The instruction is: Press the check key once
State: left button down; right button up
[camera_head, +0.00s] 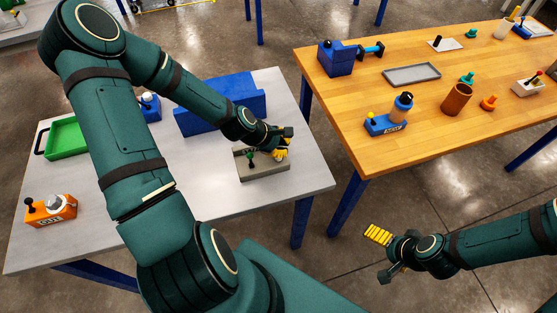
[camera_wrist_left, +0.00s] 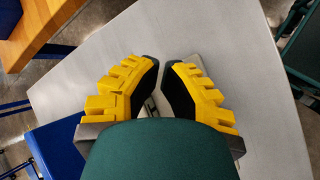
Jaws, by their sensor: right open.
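A grey box (camera_head: 262,172) stands near the right edge of the grey table, with a green-topped knob (camera_head: 250,155) on it. My left gripper (camera_head: 280,154) is over the right part of this box, its yellow fingers pointing down. In the left wrist view its fingertips (camera_wrist_left: 160,65) are close together with only a narrow gap and no object between them. The fingers and palm hide most of the box there. Whether the fingers touch the box I cannot tell. No key marked as check can be read. My right gripper (camera_head: 380,255) is open and empty, low over the floor.
The grey table also holds a blue block (camera_head: 220,108), a green tray (camera_head: 66,138), an orange device (camera_head: 50,210) and a small blue device (camera_head: 150,106). A wooden table (camera_head: 430,100) with several items stands at the right. Bare table lies in front of the grey box.

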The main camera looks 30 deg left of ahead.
pick_arm(q)
jog(key=shift+f, duration=0.2)
dwell(1.3)
jog(key=shift+f, duration=0.3)
jog(key=shift+f+b, duration=0.5)
jog(key=shift+b, duration=0.1)
dwell(0.6)
jog(key=shift+r, duration=0.15)
jog(key=shift+r+p, duration=0.8)
jog(key=shift+p, duration=0.05)
jog(key=shift+r+p, duration=2.05)
jog(key=shift+r, duration=0.45)
